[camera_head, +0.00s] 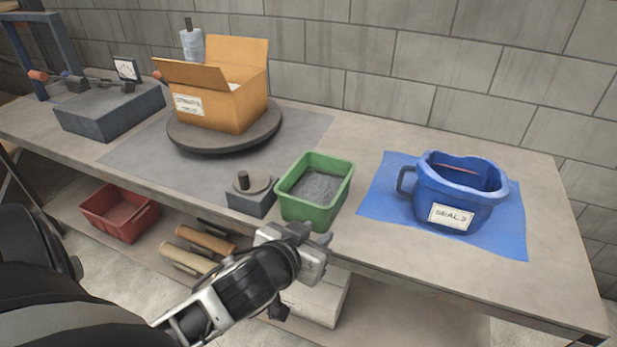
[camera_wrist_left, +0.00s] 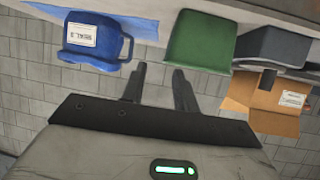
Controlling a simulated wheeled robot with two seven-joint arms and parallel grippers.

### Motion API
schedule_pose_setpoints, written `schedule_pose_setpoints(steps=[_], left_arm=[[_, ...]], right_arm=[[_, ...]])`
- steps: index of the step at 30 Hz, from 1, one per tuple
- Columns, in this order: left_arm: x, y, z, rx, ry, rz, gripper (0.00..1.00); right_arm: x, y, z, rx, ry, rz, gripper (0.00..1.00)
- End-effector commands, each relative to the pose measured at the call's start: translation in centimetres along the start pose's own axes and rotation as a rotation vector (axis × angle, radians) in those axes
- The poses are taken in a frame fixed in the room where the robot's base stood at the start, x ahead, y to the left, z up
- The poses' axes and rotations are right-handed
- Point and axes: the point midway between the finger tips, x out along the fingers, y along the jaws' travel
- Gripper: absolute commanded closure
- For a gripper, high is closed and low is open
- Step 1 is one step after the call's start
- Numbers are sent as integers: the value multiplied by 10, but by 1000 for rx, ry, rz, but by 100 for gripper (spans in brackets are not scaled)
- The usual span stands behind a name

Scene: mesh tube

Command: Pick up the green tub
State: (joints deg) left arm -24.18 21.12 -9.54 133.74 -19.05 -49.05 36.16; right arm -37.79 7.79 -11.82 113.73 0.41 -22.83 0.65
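The green tub (camera_head: 313,207) stands upright at the front edge of the bench, filled with grey granular material. In the left wrist view, which looks upside down, the tub (camera_wrist_left: 198,42) shows its plain green side just beyond the fingers. My left gripper (camera_head: 312,234) is in front of and slightly below the tub, apart from it as far as I can see. In the wrist view its two fingers (camera_wrist_left: 159,78) are spread with nothing between them. My right gripper is in neither view.
A grey block with a round top (camera_head: 250,193) stands close left of the tub. A blue bucket (camera_head: 455,190) sits on a blue mat (camera_head: 377,205) to the right. An open cardboard box (camera_head: 232,105) rests on a dark turntable (camera_head: 190,138) behind. Bare bench lies behind the tub.

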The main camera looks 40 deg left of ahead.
Motion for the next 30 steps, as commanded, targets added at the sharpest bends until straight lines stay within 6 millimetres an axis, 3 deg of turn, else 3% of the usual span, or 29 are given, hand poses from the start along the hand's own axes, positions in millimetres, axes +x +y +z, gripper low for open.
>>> schedule_pose_setpoints(steps=[1, 4, 16, 26, 30], left_arm=[[-5, -9, -23, -17, 30, -33, 70], [0, -19, -38, -46, 56, -70, 70], [80, -25, -41, -50, 57, -73, 70], [108, -25, -43, -51, 55, -71, 70], [129, -24, -48, -50, 55, -71, 70]], right_arm=[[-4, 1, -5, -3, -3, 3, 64], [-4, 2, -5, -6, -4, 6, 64], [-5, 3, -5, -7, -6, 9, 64], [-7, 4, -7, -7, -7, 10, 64], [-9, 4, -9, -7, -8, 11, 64]])
